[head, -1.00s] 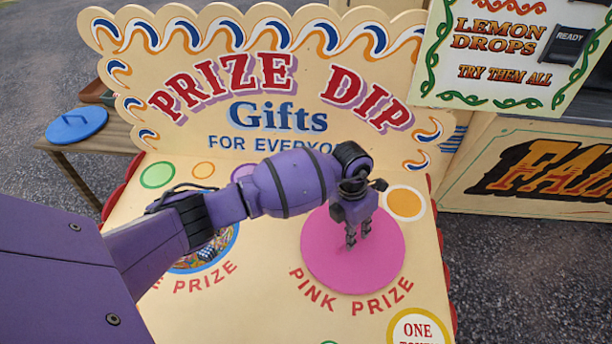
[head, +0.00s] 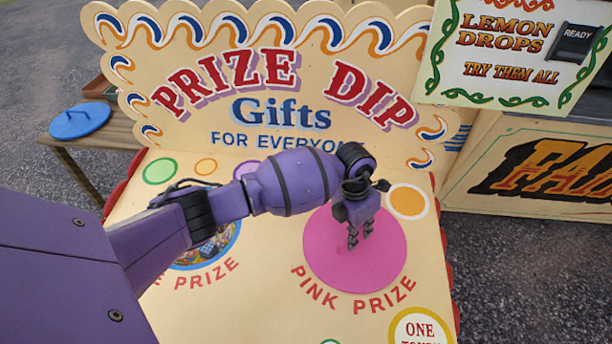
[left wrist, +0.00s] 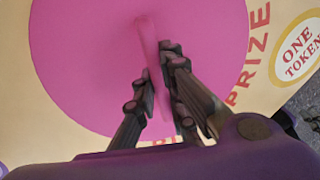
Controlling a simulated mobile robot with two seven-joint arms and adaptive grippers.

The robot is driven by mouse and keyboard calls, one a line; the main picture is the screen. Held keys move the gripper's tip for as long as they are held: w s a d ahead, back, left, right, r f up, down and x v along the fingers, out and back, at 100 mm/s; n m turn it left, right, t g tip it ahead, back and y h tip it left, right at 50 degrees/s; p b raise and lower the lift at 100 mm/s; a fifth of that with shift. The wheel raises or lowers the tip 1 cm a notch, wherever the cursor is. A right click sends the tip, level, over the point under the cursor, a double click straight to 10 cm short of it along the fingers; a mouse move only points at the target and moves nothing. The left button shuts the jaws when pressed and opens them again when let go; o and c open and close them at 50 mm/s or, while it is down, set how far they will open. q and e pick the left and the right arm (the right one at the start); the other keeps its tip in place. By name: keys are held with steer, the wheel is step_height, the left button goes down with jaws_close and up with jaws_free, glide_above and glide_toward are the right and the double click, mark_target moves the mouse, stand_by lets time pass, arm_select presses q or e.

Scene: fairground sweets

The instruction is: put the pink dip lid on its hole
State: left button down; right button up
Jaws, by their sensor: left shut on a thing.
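The pink dip lid (head: 330,268) is a flat round disc lying above the PINK PRIZE lettering on the cream stall top (head: 258,300). It also shows in the left wrist view (left wrist: 85,60), with its upright pink handle (left wrist: 148,42). My left gripper (head: 358,240) points down at the lid's middle and is shut on the handle; its fingers sit on both sides of it in the left wrist view (left wrist: 158,75). No hole shows under the lid. I cannot tell whether the lid rests fully flat or hovers slightly. My right gripper is not in view.
A blue-rimmed opening (head: 212,254) with prizes inside lies left of the lid, partly behind my arm. The upright PRIZE DIP board (head: 300,62) stands behind. A blue lid (head: 80,121) rests on a wooden side table (head: 112,136). A lemon drops sign (head: 500,60) is at the right.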

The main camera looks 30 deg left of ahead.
arm_select(q)
steer(key=shift+w+r, duration=0.1)
steer(key=shift+w, duration=0.05)
steer(key=c, duration=1.7)
jaws_free()
steer(key=shift+c, duration=0.2)
step_height(320, 180, up, 12)
steer(key=a, duration=0.1)
steer(key=shift+a, duration=0.4)
steer(key=shift+f, duration=0.25)
